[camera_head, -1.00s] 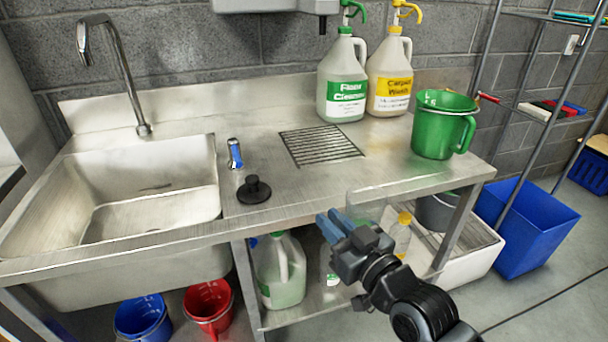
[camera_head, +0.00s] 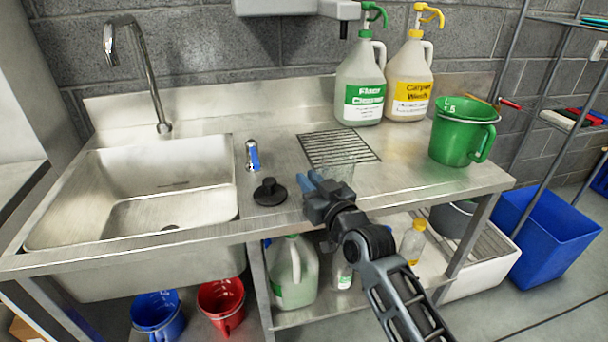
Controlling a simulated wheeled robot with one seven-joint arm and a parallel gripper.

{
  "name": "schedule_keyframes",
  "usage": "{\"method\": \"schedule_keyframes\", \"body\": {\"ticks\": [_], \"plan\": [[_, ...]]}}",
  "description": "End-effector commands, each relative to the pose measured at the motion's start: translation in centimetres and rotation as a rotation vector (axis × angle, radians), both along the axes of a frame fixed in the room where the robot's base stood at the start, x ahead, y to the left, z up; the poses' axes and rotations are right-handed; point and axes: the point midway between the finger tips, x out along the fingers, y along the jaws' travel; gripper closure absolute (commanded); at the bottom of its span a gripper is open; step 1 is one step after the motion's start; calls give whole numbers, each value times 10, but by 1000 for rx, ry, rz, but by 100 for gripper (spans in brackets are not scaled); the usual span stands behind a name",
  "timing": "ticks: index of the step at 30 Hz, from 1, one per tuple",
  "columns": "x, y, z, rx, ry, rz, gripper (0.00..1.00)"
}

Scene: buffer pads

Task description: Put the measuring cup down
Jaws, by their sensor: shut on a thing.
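The measuring cup (camera_head: 341,171) is a clear, see-through vessel, faint against the steel counter (camera_head: 410,178). My gripper (camera_head: 314,180) has blue fingertips and is shut on it at the cup's left side. Both appear over the front part of the counter, in front of the drain grate and right of the black plug. I cannot tell whether the cup's base touches the steel. The gripper body hides part of the cup's lower side.
Floor cleaner (camera_head: 360,90) and carpet wash (camera_head: 409,85) jugs stand behind. A green jug (camera_head: 463,135) is right. The sink (camera_head: 160,190) is left. Bare counter lies before the green jug.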

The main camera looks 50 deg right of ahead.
Motion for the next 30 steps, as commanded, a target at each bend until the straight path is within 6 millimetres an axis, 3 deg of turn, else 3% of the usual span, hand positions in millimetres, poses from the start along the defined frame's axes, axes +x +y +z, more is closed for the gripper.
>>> {"method": "schedule_keyframes", "body": {"ticks": [6, 19, 20, 27, 30], "plan": [[28, -11, 1, 0, -1, 0, 100], [27, -10, -6, 0, -1, 0, 100], [27, -10, -6, 0, 0, 0, 82], [27, -10, -5, 0, 0, 0, 59], [27, -10, -5, 0, 0, 0, 57]]}}
